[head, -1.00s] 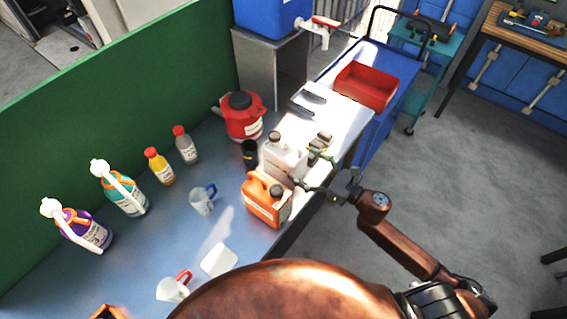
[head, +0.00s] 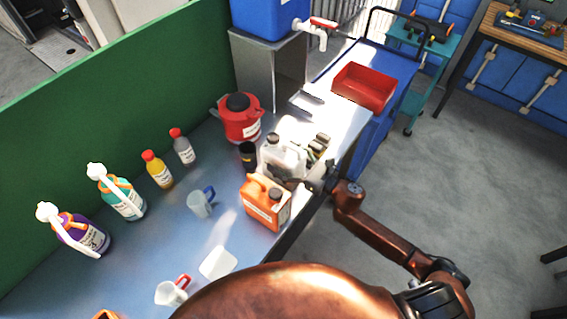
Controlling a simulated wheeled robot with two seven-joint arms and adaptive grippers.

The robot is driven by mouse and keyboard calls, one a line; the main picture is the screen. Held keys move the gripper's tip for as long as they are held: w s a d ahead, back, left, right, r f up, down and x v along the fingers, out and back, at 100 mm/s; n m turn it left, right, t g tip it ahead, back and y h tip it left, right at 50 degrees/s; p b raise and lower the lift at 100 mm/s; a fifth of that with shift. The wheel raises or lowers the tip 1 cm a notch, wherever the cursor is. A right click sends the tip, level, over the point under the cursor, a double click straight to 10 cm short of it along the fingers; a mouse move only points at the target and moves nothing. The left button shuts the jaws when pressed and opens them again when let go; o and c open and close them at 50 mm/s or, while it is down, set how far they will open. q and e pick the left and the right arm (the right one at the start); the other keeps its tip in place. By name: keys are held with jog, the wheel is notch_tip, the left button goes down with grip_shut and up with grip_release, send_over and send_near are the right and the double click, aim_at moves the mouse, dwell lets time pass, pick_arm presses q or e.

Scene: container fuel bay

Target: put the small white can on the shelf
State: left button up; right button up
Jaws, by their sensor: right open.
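The small white can (head: 288,161), a white jerrycan with a dark cap, stands upright on the blue bench near its right edge. My right gripper (head: 306,174) is open and low at the can's right side. One finger reaches between the white can and the orange can; the other is partly hidden, and I cannot tell whether either touches. A grey metal stand (head: 252,76), possibly the shelf, stands at the back of the bench under a blue tank. My left gripper is not in view.
The orange can (head: 262,208) stands just in front of the white can. A black cup (head: 249,155) and a red can (head: 240,125) stand behind it to the left. Dark small items (head: 320,147) lie behind it. A red tray (head: 363,87) sits beyond. Bottles line the green wall.

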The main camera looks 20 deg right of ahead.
jog(key=shift+c, duration=0.5)
jog(key=c, duration=1.9)
jog(key=shift+r, duration=0.2)
jog(key=shift+c, duration=0.5)
